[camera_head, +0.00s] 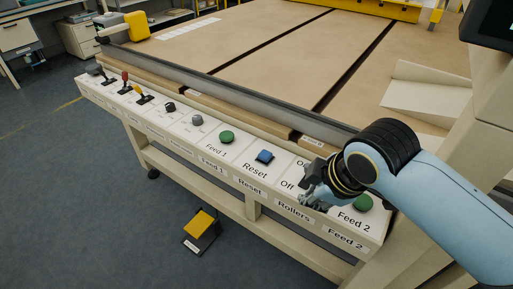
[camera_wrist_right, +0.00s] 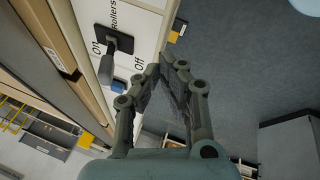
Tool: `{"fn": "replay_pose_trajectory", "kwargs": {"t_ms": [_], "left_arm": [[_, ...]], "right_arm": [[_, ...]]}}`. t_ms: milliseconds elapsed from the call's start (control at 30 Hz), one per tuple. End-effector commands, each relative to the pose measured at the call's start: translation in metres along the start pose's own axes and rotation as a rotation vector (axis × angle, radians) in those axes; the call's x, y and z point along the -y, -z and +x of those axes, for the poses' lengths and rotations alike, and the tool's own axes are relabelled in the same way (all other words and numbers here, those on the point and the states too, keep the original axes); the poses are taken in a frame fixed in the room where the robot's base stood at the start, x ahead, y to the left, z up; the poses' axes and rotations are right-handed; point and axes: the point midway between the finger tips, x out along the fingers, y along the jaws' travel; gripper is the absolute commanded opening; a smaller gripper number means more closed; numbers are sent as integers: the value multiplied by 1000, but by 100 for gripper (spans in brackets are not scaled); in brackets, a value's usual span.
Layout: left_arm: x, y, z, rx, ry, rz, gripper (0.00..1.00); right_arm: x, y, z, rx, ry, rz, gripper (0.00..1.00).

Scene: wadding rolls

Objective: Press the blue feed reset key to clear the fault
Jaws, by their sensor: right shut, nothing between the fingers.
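The blue reset key (camera_head: 265,156) sits on the white sloped control panel (camera_head: 243,150), between the green Feed 1 button and the rollers switch. It stands clear of my gripper. My right gripper (camera_head: 308,196) is to the right of the key, low over the rollers section, and its wrist hides part of that section. In the right wrist view the fingers (camera_wrist_right: 168,66) are shut and empty, beside the panel edge near the "Off" label. A small blue patch (camera_wrist_right: 118,86) shows there behind a finger, partly hidden. My left gripper is not in view.
The rollers lever (camera_wrist_right: 106,66) stands up close to my fingers. Green buttons for Feed 1 (camera_head: 227,137) and Feed 2 (camera_head: 363,202) flank the area. More levers and knobs (camera_head: 125,84) line the left. A yellow pedal (camera_head: 201,224) is on the floor.

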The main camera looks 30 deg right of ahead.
Motion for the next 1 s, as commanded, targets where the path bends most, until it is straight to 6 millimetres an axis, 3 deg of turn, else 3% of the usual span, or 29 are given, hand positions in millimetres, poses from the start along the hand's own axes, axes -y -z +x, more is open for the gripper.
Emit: {"fn": "replay_pose_trajectory", "kwargs": {"t_ms": [200,600,800,1000], "left_arm": [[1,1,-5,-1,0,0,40],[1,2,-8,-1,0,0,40],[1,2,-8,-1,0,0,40],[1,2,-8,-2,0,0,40]], "right_arm": [[-51,50,-7,-87,-104,-544,0],[-132,117,-3,-86,-352,-1400,0],[-148,129,-4,-61,-408,-1567,0],[-149,130,-4,-58,-415,-1587,0]]}}
